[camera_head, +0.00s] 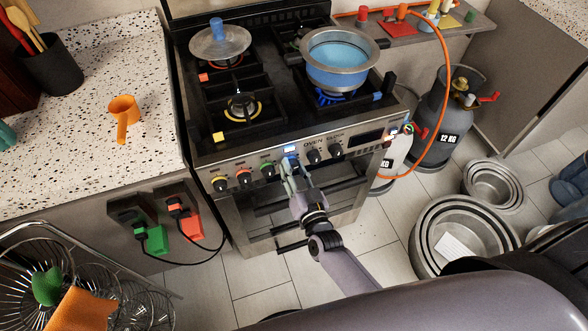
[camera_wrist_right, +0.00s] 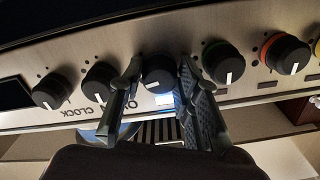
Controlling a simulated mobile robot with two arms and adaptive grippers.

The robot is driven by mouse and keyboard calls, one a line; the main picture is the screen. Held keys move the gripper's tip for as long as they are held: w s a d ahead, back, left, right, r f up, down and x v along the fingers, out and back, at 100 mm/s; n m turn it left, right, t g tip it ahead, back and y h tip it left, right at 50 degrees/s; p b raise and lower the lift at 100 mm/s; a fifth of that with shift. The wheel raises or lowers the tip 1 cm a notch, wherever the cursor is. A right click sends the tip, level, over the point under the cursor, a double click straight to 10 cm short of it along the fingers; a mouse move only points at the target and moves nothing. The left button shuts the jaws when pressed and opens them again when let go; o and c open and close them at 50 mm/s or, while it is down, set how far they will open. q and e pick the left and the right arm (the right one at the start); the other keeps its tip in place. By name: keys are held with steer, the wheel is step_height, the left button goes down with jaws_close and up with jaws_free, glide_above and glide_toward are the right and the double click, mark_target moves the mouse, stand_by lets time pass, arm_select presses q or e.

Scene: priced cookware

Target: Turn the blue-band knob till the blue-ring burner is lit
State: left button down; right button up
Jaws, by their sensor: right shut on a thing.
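The blue-band knob (camera_head: 291,151) is on the front panel of the stove (camera_head: 205,165), right of the green-band knob (camera_head: 267,170). My right gripper (camera_head: 289,167) is shut on it from the front. In the right wrist view the dark blue-band knob (camera_wrist_right: 159,72) sits between the two fingers (camera_wrist_right: 158,80); its pointer is not clear. A pot (camera_head: 342,74) with blue inside stands over the front right burner. Bright blue (camera_head: 333,97) shows under it, beside a blue square marker (camera_head: 377,97); I cannot tell flame from ring. My left gripper is out of view.
Yellow-band (camera_head: 219,183) and red-band (camera_head: 243,179) knobs lie left, black knobs (camera_head: 335,150) right. A lid (camera_head: 220,42) covers the back left burner. An orange hose (camera_head: 447,75) runs to a gas cylinder (camera_head: 444,115). Stacked pots (camera_head: 423,245) stand on the floor.

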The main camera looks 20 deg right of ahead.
steer(key=shift+m, duration=1.8)
steer(key=o, duration=1.1)
steer(key=shift+o, duration=0.2)
steer(key=s, duration=1.2)
steer(key=shift+d, duration=0.2)
